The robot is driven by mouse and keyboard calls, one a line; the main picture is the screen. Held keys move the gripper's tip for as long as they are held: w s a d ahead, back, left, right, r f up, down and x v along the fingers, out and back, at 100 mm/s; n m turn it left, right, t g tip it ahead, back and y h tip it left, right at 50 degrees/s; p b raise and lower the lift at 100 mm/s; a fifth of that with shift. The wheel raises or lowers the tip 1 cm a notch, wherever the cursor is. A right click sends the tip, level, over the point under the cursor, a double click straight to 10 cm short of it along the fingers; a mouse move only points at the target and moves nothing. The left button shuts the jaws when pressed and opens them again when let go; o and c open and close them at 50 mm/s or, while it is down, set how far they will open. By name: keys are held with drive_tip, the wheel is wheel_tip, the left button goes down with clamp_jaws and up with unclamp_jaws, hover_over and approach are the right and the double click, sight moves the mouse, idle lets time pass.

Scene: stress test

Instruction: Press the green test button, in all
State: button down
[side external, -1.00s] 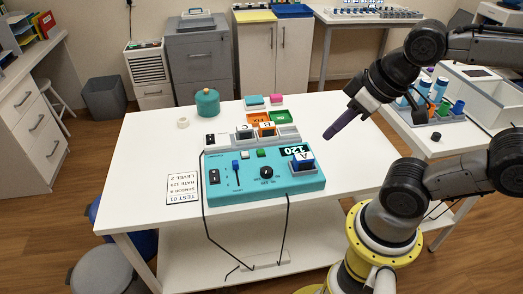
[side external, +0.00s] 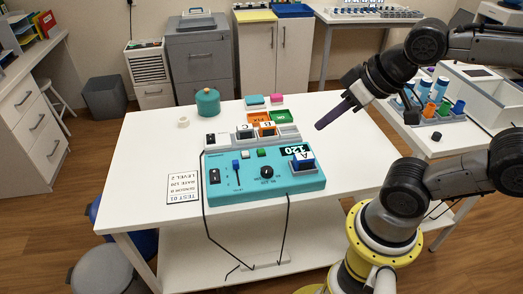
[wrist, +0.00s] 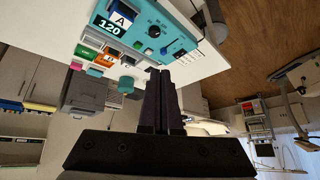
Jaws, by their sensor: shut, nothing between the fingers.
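The teal test box (side external: 240,189) lies on the white table in the side view, with a blue slider (side external: 236,167), a black knob (side external: 267,171) and a black rocker switch (side external: 214,176). The small green button (side external: 261,153) is on its back part, right of a pale button (side external: 245,154). A blue block marked A (side external: 303,160) sits at its right end by a display reading 120. My gripper (side external: 318,127) is shut and empty, above the table, behind and right of the box, apart from the button. In the wrist view its fingers (wrist: 161,72) point toward the box (wrist: 148,15).
Blocks C (side external: 245,132) and B (side external: 267,130) stand on a pale rack behind the box. Orange and green trays (side external: 284,117) lie behind them. A teal pot (side external: 207,102) and a printed card (side external: 184,188) are at left. Cables hang over the front edge.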

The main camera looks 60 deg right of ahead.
drive_tip(key=w+d+r+m+t, duration=0.1)
drive_tip(key=w+r+m+t, duration=0.2)
drive_tip(key=w, duration=0.6)
drive_tip(key=m+h, duration=0.1)
drive_tip(key=m, duration=0.5)
hover_over(261, 152)
wheel_tip(261, 152, down, 14)
drive_tip(key=shift+s+f+g, duration=0.3)
drive_tip(key=shift+s+g, duration=0.1)
drive_tip(key=shift+s, duration=0.05)
drive_tip(key=shift+f, duration=4.4)
drive_tip(key=shift+f, duration=0.4)
